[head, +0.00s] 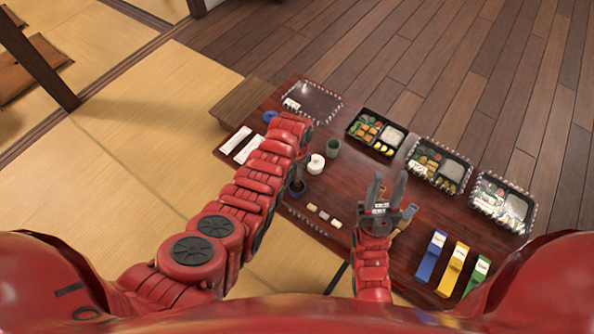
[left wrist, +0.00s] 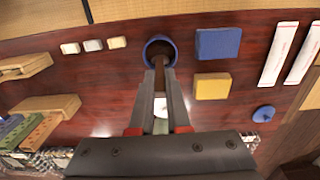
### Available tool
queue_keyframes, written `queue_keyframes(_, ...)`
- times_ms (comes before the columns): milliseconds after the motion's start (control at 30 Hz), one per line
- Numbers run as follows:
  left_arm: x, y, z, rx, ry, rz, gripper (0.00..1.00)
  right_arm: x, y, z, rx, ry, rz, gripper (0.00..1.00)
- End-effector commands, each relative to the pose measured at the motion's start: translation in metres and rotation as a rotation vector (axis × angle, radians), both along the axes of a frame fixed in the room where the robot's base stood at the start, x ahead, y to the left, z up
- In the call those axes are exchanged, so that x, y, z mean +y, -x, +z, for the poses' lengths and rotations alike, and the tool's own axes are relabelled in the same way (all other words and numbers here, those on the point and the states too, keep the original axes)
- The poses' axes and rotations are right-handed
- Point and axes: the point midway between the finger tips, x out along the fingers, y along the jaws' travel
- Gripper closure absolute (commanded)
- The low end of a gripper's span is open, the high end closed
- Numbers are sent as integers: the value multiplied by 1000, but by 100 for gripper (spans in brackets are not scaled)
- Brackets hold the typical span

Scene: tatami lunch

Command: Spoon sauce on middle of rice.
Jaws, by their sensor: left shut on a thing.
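My left gripper (head: 299,180) is over the small dark blue cup (head: 297,190) on the low table. In the left wrist view its fingers (left wrist: 160,73) are close together, shut on a thin dark brown piece that looks like the spoon's handle. It reaches into the blue cup (left wrist: 150,43); its bowl and the sauce cannot be made out. White rice (head: 392,136) fills the right compartment of an open black bento box (head: 365,146), beyond and right of the left gripper. My right gripper (head: 387,186) is open and empty, fingers apart and pointing away, over the table's front part.
A white pot (head: 316,165) and green cup (head: 333,149) stand near the left gripper. Two clear-covered bentos (head: 452,172) (head: 512,211) are at right. A blue block (left wrist: 217,43) and yellow block (left wrist: 212,86) lie beside the cup. Coloured packets (head: 431,257) lie front right.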

Motion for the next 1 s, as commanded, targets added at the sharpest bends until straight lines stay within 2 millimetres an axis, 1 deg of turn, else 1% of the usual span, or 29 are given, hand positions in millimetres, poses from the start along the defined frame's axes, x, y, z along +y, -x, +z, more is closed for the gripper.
queue_keyframes(33, 0, 0, 9, 0, 0, 0, 100, 0, 0, 9, 0, 0, 0, 62)
queue_keyframes(567, 0, -1, 55, -4, 0, 1, 100, 0, 0, 46, 0, 0, 0, 62)
queue_keyframes(667, 0, -1, 58, -4, 0, 1, 100, 0, 0, 48, 0, 0, 0, 62)
queue_keyframes(1000, 0, -1, 56, -2, 0, 0, 100, 0, 0, 46, 0, 0, 0, 62)
